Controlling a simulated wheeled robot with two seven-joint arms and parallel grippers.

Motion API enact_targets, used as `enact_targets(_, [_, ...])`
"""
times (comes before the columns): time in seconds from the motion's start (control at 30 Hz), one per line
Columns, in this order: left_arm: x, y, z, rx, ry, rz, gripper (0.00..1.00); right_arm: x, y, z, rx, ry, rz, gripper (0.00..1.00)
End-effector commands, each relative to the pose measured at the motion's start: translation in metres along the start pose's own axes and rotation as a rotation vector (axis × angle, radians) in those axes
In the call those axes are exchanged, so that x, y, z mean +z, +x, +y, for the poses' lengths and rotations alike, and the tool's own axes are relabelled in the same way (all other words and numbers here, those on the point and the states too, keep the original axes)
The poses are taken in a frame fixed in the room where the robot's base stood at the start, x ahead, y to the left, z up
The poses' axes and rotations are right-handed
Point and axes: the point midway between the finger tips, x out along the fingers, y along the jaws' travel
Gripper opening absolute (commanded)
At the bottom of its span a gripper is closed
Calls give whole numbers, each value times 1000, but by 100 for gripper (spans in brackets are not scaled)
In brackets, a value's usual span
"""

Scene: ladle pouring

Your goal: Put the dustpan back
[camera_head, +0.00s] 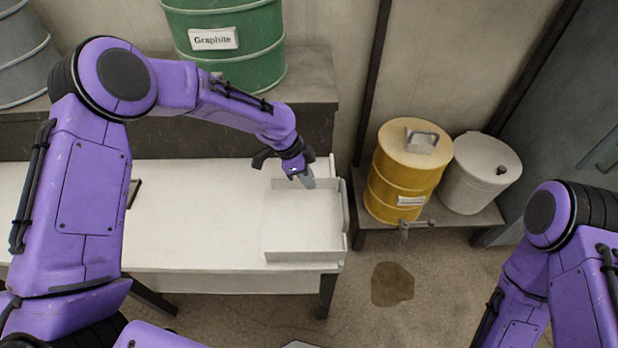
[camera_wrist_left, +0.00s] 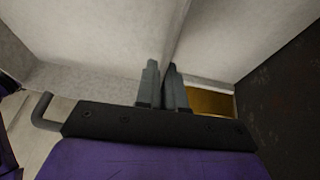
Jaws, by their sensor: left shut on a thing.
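The dustpan (camera_head: 304,254) looks like a white, shallow tray with low walls and a grey bar along its right side. It rests at the right end of the white table in the head view. My left gripper (camera_head: 306,182) reaches down at its far wall. In the left wrist view, the fingers (camera_wrist_left: 163,84) are close together on a thin pale wall (camera_wrist_left: 178,35), which looks like the dustpan's. The fingers hide the gripped part. My right arm shows at the lower right, but its gripper is out of view.
The white table (camera_head: 200,225) is mostly bare. A green drum labelled Graphite (camera_head: 230,65) stands on a ledge behind it. A yellow drum with a tap (camera_head: 400,175) and a white lidded bucket (camera_head: 475,175) stand on a low bench at right. A brown stain (camera_head: 392,284) marks the floor.

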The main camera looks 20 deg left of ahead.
Motion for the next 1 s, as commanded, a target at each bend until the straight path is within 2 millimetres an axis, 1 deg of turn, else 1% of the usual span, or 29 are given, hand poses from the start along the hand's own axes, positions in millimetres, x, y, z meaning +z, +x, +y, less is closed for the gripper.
enact_targets(0.17, [2, 6, 0, 1, -2, 1, 0, 1, 2, 0, 0, 0, 0, 43])
enact_targets(0.2, [3, 6, 0, 1, -2, 0, 12, 1, 2, 0, 0, 0, 0, 43])
enact_targets(0.27, [3, 6, 0, 1, -1, 0, 31, 1, 2, 0, 0, 0, 0, 43])
enact_targets(0.3, [3, 6, 0, 1, -1, 0, 34, 1, 2, 0, 0, 0, 0, 43])
enact_targets(0.53, [2, 5, 0, 1, -1, 0, 34, 1, 2, 0, 0, 0, 0, 43])
enact_targets(0.6, [1, 2, 0, 0, -1, 0, 34, 0, 0, 0, 0, 0, 0, 43])
enact_targets(0.67, [-2, -6, 0, -2, 0, 0, 34, -1, -2, 0, 0, 0, 0, 43])
enact_targets(0.77, [-1, -27, -1, -3, -2, 3, 34, -1, -3, 0, 0, 0, 0, 43])
enact_targets(0.9, [-2, -66, -1, -4, -2, 3, 34, -2, -6, 1, 0, 0, 0, 43])
enact_targets(1.0, [-1, -90, -1, -3, -2, 3, 34, -3, -8, 1, 0, 0, 0, 43])
